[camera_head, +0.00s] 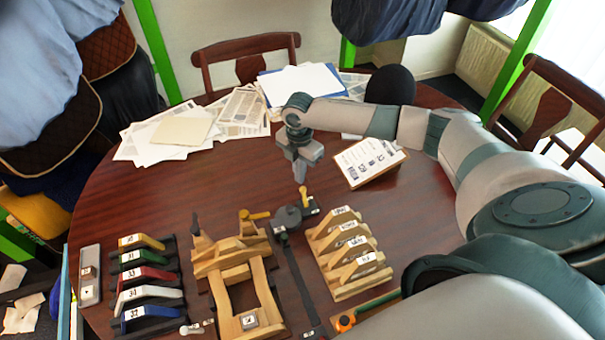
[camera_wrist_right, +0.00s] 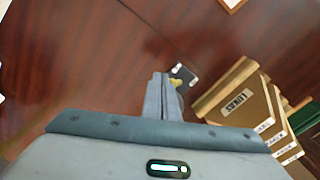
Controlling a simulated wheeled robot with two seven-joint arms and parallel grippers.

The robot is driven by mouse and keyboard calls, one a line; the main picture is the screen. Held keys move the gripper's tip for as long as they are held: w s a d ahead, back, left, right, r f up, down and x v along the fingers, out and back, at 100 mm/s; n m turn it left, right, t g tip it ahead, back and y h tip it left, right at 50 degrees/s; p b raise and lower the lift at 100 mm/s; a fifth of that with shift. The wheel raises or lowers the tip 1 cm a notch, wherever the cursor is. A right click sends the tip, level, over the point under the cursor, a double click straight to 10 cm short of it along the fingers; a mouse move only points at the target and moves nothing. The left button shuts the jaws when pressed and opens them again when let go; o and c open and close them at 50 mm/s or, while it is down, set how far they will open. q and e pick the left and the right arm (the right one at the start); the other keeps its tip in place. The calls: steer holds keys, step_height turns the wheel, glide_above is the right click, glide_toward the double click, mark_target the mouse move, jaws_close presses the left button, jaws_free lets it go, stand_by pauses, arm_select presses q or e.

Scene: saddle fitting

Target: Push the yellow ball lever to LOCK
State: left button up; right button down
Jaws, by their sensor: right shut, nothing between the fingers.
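The yellow ball lever (camera_head: 304,192) stands on a small dark plate with pale labels (camera_head: 314,206), beside a round dark grey part. The plate's white marks (camera_wrist_right: 193,82) are too small to read, so I cannot tell which side is LOCK. My right gripper (camera_head: 300,178) is shut and empty, pointing down just behind the lever; I cannot tell whether it touches. It also shows in the right wrist view (camera_wrist_right: 163,85). My left gripper is not in view.
A wooden rack of labelled pieces (camera_head: 350,285) stands right of the lever. A wooden frame (camera_head: 225,265) and a rack of coloured arches (camera_head: 145,295) lie left. A clipboard (camera_head: 370,160) and papers (camera_head: 165,130) lie behind. The table's middle left is clear.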

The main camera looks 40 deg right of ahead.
mark_target(303, 188)
steer(key=shift+f+b, duration=0.45)
steer(key=shift+f, duration=1.15)
stand_by(0.7)
steer(key=shift+s+a+p, duration=0.25)
steer(key=shift+s+p, duration=0.6)
steer(key=shift+s, duration=0.15)
steer(key=shift+s+a+p, duration=0.2)
steer(key=shift+s+p, duration=0.6)
steer(key=shift+s, duration=0.15)
steer(key=shift+w, duration=0.3)
steer(key=shift+w+d, duration=0.1)
steer(key=shift+w, duration=0.2)
steer(key=shift+r, duration=0.15)
stand_by(0.3)
step_height(303, 188, up, 5)
steer(key=p, duration=0.5)
steer(key=shift+r+p, duration=0.65)
steer(key=shift+r, duration=0.25)
